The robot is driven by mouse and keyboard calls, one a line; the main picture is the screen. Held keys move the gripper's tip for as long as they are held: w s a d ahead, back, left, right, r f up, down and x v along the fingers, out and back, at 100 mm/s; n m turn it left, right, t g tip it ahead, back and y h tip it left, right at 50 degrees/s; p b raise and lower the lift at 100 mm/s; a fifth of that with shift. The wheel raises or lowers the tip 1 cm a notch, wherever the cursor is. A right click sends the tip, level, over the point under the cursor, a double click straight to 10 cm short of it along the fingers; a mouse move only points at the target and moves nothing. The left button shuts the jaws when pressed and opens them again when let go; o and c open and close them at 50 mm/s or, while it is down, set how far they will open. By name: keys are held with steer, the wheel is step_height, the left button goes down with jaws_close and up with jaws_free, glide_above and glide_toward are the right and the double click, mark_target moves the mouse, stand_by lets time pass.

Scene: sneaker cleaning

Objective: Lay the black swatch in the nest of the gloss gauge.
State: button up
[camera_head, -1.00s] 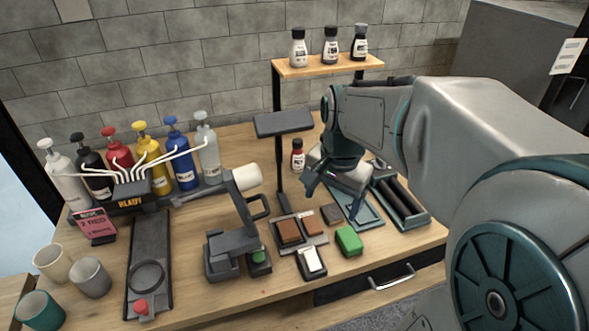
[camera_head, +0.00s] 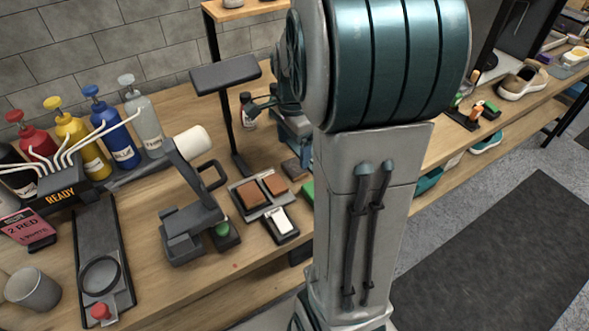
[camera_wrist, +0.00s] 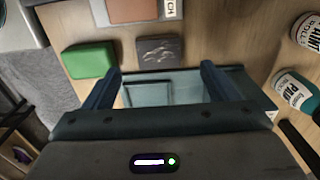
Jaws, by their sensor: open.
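My gripper (camera_wrist: 160,82) is open and empty in the wrist view, over a pale teal tray (camera_wrist: 190,90) with a square recess. A dark grey square with a faint mark (camera_wrist: 160,49) lies just beyond the fingertips; I cannot tell whether it is the black swatch. It also shows in the head view (camera_head: 295,168), beside my arm. A grey handled device (camera_head: 185,225) with a green round part stands on the bench; I cannot tell whether it is the gloss gauge. My arm hides most of the gripper in the head view.
A green block (camera_wrist: 88,60) lies left of the dark square. A tray with brown pieces (camera_head: 232,187) and a black holder with a white piece (camera_head: 280,222) are near the bench's front. A lamp (camera_head: 225,75) stands behind. Bottles (camera_wrist: 296,88) stand close right in the wrist view.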

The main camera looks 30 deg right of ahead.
mark_target(292, 168)
steer(key=shift+s+a+f, duration=0.1)
steer(key=shift+f, duration=1.4)
steer(key=shift+s+a+f, duration=0.1)
steer(key=shift+f, duration=1.4)
steer(key=c, duration=1.1)
